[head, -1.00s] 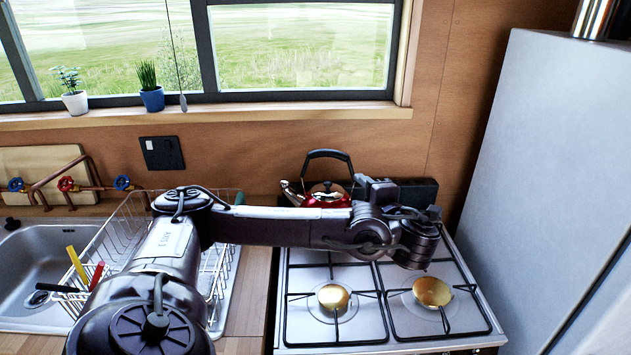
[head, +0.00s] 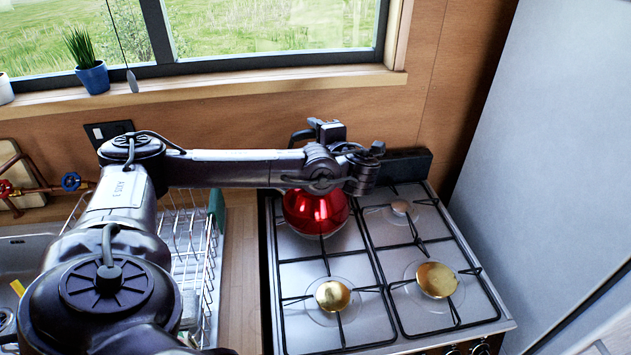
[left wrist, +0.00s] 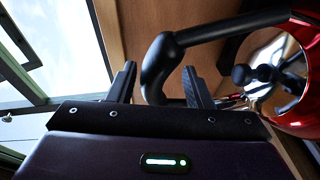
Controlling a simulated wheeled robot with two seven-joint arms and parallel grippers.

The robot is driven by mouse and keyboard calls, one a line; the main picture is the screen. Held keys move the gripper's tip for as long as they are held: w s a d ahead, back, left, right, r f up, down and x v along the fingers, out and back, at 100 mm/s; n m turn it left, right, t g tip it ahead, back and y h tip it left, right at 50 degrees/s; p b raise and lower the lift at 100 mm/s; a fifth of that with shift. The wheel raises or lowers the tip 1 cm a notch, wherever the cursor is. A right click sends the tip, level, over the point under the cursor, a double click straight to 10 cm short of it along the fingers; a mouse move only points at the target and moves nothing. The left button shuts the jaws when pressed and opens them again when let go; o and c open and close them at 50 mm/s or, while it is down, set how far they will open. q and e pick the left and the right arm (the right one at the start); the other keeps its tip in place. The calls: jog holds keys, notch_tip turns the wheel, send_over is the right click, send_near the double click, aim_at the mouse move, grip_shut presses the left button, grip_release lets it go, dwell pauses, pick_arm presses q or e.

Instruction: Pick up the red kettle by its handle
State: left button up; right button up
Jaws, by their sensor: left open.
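The red kettle (head: 316,212) stands on the back left burner of the stove in the head view. My left arm crosses in front of its upper part and hides the lid and most of the black handle (head: 297,137). My left gripper (head: 326,130) is at handle height, partly hidden behind its own wrist. In the left wrist view the gripper (left wrist: 159,70) is open, and the bent end of the black handle (left wrist: 160,62) shows between its two fingers. The kettle's shiny red body and lid (left wrist: 290,75) are at the right there. My right gripper is not in view.
The stove (head: 345,270) has black grates and bare brass burners in front. A white dish rack (head: 190,250) stands to its left and a tall grey cabinet (head: 540,150) to its right. The wooden wall and window sill (head: 250,88) are close behind.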

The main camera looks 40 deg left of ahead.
pick_arm(q)
jog(key=shift+w+a, duration=0.25)
jog(key=shift+a, duration=0.35)
jog(key=shift+w+a+f, duration=0.1)
jog(key=shift+a+f, duration=0.05)
jog(key=shift+a, duration=0.05)
grip_shut()
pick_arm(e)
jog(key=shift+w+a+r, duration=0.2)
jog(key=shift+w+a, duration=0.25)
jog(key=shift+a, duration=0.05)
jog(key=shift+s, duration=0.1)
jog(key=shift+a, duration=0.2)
